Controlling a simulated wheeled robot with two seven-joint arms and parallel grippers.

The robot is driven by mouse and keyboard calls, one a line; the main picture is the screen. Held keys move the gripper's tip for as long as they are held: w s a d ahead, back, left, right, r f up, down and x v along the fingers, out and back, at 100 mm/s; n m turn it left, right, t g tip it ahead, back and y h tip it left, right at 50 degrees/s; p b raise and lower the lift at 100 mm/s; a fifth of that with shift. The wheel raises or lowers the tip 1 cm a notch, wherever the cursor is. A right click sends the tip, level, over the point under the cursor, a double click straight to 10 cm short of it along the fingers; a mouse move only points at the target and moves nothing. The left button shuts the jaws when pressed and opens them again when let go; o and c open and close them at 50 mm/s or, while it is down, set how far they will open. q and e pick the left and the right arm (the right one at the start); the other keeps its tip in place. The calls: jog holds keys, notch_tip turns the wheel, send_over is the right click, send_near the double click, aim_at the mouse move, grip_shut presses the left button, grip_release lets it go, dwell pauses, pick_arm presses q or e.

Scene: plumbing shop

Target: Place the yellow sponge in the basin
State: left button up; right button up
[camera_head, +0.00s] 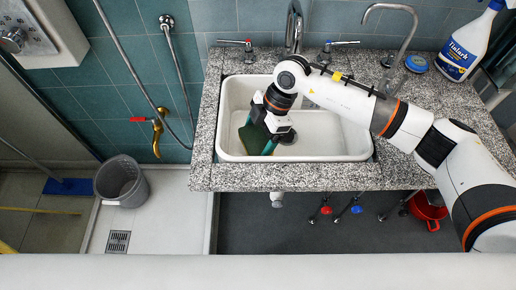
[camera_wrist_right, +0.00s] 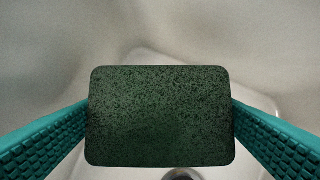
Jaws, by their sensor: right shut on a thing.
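A dark green speckled block (camera_head: 251,139), taken to be the sponge with its scouring face showing, is held in my right gripper (camera_head: 261,136). No yellow face is visible. In the wrist view the block (camera_wrist_right: 160,115) fills the middle, with a teal finger pressed on each side. The white basin (camera_head: 330,146) is set into the granite counter, and the gripper with the block is over its left part. I cannot tell whether the block touches the basin floor. The drain (camera_wrist_right: 182,174) shows partly below the block. My left gripper is not in view.
Faucets (camera_head: 294,28) rise behind the basin, with a lever (camera_head: 235,42) at the back. A spray bottle (camera_head: 470,42) and a small blue round item (camera_head: 416,63) stand at the back right. A grey bucket (camera_head: 121,183) is on the floor at the left.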

aim_at(259, 148)
jog(key=shift+f, duration=2.95)
jog(key=shift+f, duration=0.1)
jog(key=o, duration=0.8)
jog(key=shift+c, duration=0.2)
jog(key=v, duration=1.2)
